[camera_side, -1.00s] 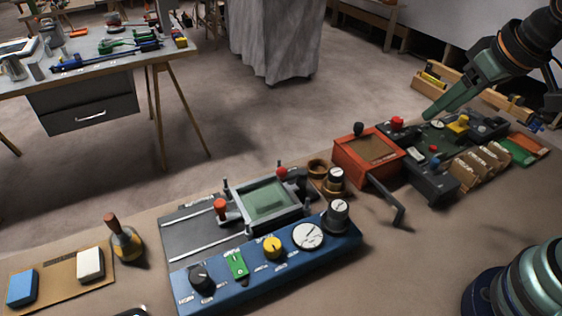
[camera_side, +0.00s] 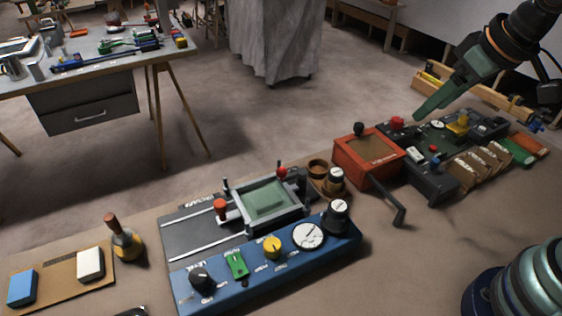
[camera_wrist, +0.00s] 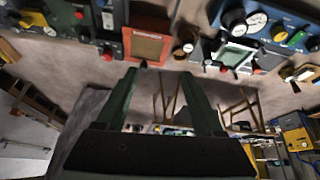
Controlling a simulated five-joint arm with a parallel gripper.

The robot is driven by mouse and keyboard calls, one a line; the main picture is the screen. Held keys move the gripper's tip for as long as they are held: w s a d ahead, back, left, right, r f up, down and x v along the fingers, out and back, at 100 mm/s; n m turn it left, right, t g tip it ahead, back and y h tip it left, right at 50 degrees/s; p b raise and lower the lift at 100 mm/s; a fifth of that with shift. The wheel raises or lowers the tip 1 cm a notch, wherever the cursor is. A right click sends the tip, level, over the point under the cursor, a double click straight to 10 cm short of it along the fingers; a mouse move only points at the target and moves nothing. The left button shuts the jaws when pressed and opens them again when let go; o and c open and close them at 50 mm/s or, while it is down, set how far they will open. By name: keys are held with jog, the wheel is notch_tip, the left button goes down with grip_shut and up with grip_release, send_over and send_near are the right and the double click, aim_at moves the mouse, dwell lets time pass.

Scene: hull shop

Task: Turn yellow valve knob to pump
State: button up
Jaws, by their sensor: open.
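A yellow knob (camera_side: 272,247) stands on a long blue panel (camera_side: 316,262), between a green switch and a white dial. It also shows in the wrist view (camera_wrist: 279,33), at the upper right. Another yellow knob (camera_side: 458,122) is on a dark panel farther right. The labels are too small to read, so I cannot tell which position either knob points to. My gripper (camera_side: 418,117) is raised over the far right of the bench, well away from the blue panel. In the wrist view its two green fingers (camera_wrist: 158,76) are apart with nothing between them.
A black knob (camera_side: 201,278) and a tall dark knob (camera_side: 338,214) flank the blue panel. Behind it is a grey framed fixture (camera_side: 262,222). An orange box (camera_side: 355,160) with a black crank (camera_side: 399,213) lies between my gripper and that panel.

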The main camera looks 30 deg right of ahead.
jog(key=w+a+n+g, duration=0.25)
jog(key=a+n, duration=0.35)
jog(key=a, duration=0.3)
jog(key=n+g, duration=0.3)
jog(key=n, duration=0.9)
send_near(272, 244)
notch_tip(272, 244, down, 9)
jog(key=shift+s+a+f, duration=0.1)
jog(key=shift+s, duration=0.05)
grip_shut()
